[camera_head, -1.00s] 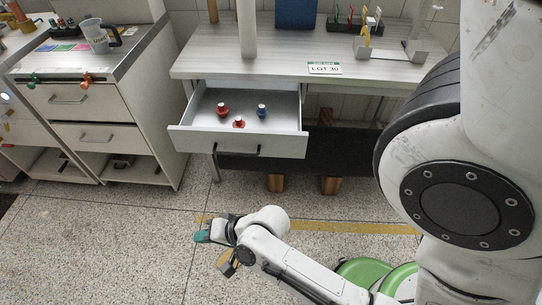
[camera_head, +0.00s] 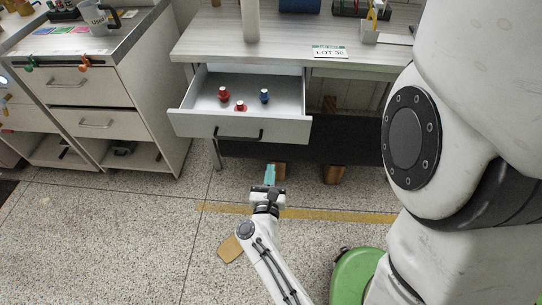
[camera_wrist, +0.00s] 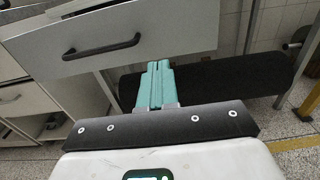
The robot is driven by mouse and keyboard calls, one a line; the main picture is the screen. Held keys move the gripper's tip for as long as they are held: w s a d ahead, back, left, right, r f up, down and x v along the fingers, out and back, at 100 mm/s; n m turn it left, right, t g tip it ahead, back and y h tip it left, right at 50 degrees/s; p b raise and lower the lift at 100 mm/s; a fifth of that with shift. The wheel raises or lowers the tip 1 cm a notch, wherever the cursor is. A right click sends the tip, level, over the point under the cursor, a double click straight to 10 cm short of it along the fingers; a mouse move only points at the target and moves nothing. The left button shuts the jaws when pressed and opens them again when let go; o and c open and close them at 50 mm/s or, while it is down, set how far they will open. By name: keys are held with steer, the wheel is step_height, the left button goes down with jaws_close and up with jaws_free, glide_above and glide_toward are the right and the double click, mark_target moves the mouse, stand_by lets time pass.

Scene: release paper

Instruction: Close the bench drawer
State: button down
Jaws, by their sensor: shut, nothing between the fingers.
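The bench drawer (camera_head: 240,126) is pulled out under the left part of the bench (camera_head: 290,42). It has a white front with a black bar handle (camera_head: 238,134), and red and blue knobbed items lie inside. In the wrist view the drawer front (camera_wrist: 165,35) and its handle (camera_wrist: 101,46) fill the upper left. My gripper (camera_head: 270,173) is shut and empty, its teal fingers together. In the head view it appears below the drawer front, right of the handle. In the wrist view the fingertips (camera_wrist: 158,66) show just under the drawer's lower edge; I cannot tell whether they touch it.
A dark lower shelf (camera_head: 340,145) on wooden blocks (camera_head: 333,174) is under the bench. A white cabinet (camera_head: 112,120) with a measuring jug (camera_head: 94,18) on top stands at the left. The speckled floor (camera_head: 130,225) in front is mostly clear.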

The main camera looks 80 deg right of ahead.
mark_target(274, 132)
steer(key=d, duration=0.4)
steer(key=d+p, duration=0.1)
steer(key=d, duration=0.3)
steer(key=d+p, duration=0.1)
steer(key=d, duration=0.2)
steer(key=shift+w+d+r, duration=0.15)
steer(key=shift+w+d, duration=0.25)
steer(key=shift+w+d+p, duration=0.15)
steer(key=shift+d+p, duration=0.2)
steer(key=shift+d, duration=0.3)
steer(key=shift+d, duration=0.1)
